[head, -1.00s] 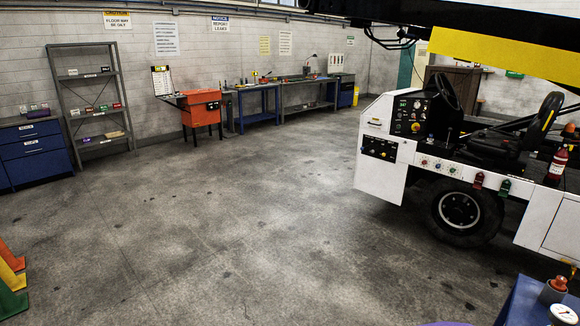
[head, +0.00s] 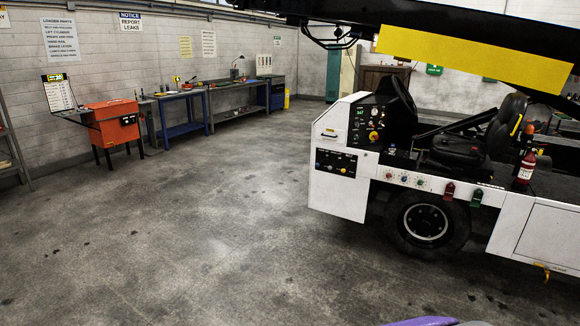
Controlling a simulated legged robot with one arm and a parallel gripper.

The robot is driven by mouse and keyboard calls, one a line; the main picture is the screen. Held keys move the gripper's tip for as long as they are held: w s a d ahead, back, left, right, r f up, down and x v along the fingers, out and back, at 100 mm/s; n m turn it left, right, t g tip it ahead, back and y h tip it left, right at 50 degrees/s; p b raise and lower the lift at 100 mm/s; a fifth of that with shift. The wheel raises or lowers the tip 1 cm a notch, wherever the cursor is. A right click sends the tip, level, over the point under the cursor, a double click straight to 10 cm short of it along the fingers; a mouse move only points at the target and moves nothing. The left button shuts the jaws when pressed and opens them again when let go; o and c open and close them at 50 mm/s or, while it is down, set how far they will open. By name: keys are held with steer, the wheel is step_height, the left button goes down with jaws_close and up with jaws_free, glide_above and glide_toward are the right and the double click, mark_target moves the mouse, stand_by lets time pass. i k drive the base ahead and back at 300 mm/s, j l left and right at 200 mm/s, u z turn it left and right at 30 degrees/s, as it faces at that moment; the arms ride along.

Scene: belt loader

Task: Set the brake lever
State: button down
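The white belt loader (head: 340,190) stands at the right with its black seat (head: 462,150), steering wheel (head: 402,98) and control panel (head: 366,124). Small levers or knobs (head: 392,149) show between the panel and the seat, too small to tell whether one is the brake lever. A red tag-like part (head: 448,191) and a green one (head: 475,198) hang on the side below the seat. My gripper is not in view.
The yellow-sided boom (head: 470,62) hangs over the loader. The front wheel (head: 426,222) is below the seat. An orange cabinet (head: 112,122) and workbenches (head: 182,112) line the left wall. The concrete floor before the loader is clear. A purple edge (head: 425,322) shows at the bottom.

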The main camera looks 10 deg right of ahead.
mark_target(429, 161)
steer(key=i+l+z, duration=0.2)
steer(key=i+z, duration=0.2)
steer(key=i, duration=0.2)
steer(key=i+z, duration=0.45)
steer(key=i, duration=0.2)
steer(key=i+j+z, duration=0.2)
steer(key=i+z, duration=0.2)
steer(key=i, duration=0.25)
steer(key=i+l+z, duration=0.15)
steer(key=i, duration=0.75)
steer(key=i+l+z, duration=0.2)
steer(key=i, duration=0.7)
steer(key=i+l+u, duration=0.2)
steer(key=i, duration=0.2)
steer(key=i+l+u, duration=0.15)
steer(key=i+l, duration=0.2)
